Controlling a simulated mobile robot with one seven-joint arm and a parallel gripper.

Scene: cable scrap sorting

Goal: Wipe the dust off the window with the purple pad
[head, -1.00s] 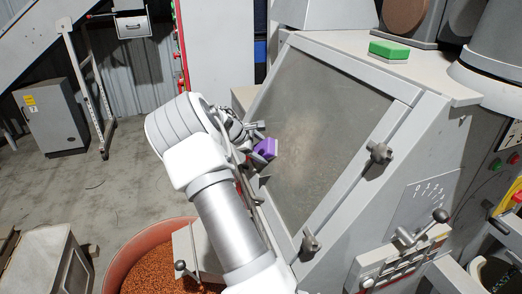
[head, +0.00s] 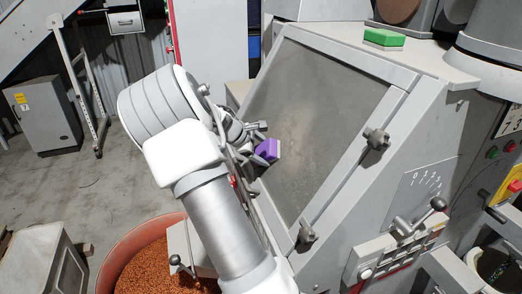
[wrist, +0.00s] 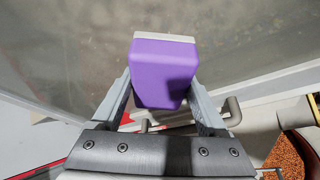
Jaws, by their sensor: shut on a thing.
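The purple pad (head: 267,149) has a pale face and is at the lower left part of the window, close to its left frame. It also shows in the wrist view (wrist: 163,72), held between two grey fingers. My gripper (head: 255,140) is shut on the pad. The pale face points toward the glass; I cannot tell whether it touches. The window (head: 315,105) is a sloped grey pane with a hazy, dusty look in a light grey frame. My arm hides part of the left frame edge.
A green pad (head: 384,37) lies on the machine's top ledge. Dark knobs (head: 376,139) stick out from the window's right frame. A red-brown tub (head: 128,262) of orange granules stands below my arm. A lever panel (head: 405,243) is at the lower right.

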